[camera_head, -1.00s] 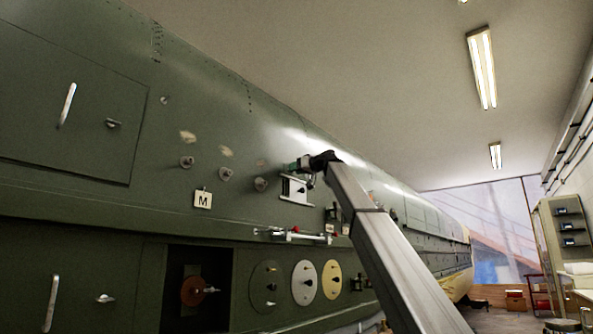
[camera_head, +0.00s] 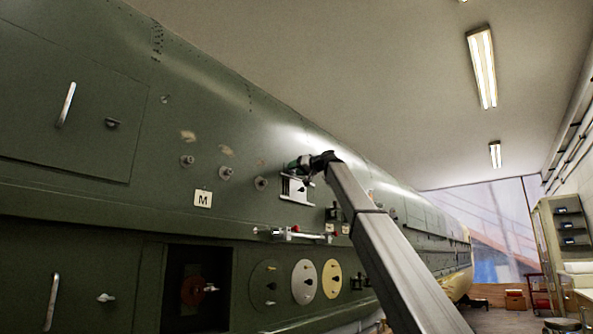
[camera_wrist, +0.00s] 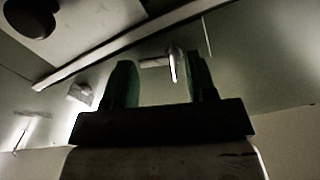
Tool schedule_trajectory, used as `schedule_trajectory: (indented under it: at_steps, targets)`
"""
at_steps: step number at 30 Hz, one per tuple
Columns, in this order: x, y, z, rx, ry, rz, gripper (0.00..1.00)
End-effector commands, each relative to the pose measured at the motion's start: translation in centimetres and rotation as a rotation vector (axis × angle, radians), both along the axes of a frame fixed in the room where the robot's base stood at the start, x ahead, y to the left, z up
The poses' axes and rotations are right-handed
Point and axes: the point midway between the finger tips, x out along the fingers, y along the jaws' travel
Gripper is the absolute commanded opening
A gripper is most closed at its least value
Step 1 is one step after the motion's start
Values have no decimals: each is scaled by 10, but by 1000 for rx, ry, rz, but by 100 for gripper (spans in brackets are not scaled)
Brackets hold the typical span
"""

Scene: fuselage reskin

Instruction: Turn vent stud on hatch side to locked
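My gripper (camera_head: 294,165) is at the fuselage side in the head view, just above a white plate (camera_head: 296,188). In the wrist view my gripper (camera_wrist: 160,72) has its two green fingers apart. A small pale metal lever (camera_wrist: 174,64) shows in the gap between the fingertips, nearer the right finger; I cannot tell if it is touched. Several round studs (camera_head: 226,173) stand in a row left of the gripper. A hatch panel (camera_head: 40,125) at the upper left has a bar handle and a small latch (camera_head: 112,123). I cannot tell which fitting is the vent stud.
An M placard (camera_head: 203,199) sits below the studs. Round discs (camera_head: 304,282) and a dark recess (camera_head: 196,290) lie lower. A dark round knob (camera_wrist: 30,16) shows in the wrist view. Open floor lies at right.

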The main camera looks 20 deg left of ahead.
Motion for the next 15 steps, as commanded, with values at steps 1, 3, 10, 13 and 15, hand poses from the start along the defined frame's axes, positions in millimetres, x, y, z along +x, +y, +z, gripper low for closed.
schedule_trajectory:
  at_steps: [1, 3, 10, 13, 15]
  targets:
    - [0, 0, 0, 0, 0, 0, 68]
    - [0, 0, 0, 0, -1, 0, 68]
    - [0, -1, 0, 0, -1, -1, 68]
    - [-1, -4, 0, 0, -1, -1, 68]
    - [-3, -8, 0, 0, -1, -1, 68]
